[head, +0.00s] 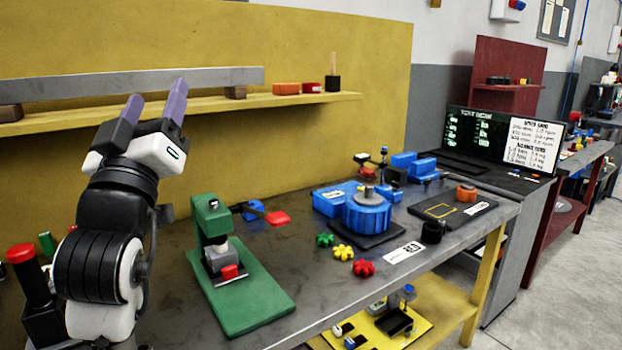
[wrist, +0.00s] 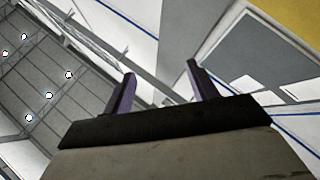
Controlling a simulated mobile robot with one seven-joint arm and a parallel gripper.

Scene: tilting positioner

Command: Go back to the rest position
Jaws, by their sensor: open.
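My gripper (head: 154,107) is at the left of the head view, raised above the workbench and pointing up. Its two purple fingers stand apart with nothing between them. In the wrist view the open fingers (wrist: 159,85) frame only the ceiling and upper wall. The blue round positioner (head: 367,213) sits on a dark base on the bench, well to the right of my gripper. A green press-like fixture (head: 212,220) on a green plate stands nearer, with a red block at its foot. My gripper touches none of these.
The grey workbench (head: 330,268) carries green, yellow and red small gears (head: 342,252), blue blocks (head: 328,201) and a black tray (head: 455,211). A yellow shelf (head: 290,100) runs behind my gripper, holding a long grey bar (head: 130,83). A red-topped black post (head: 27,275) stands at far left.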

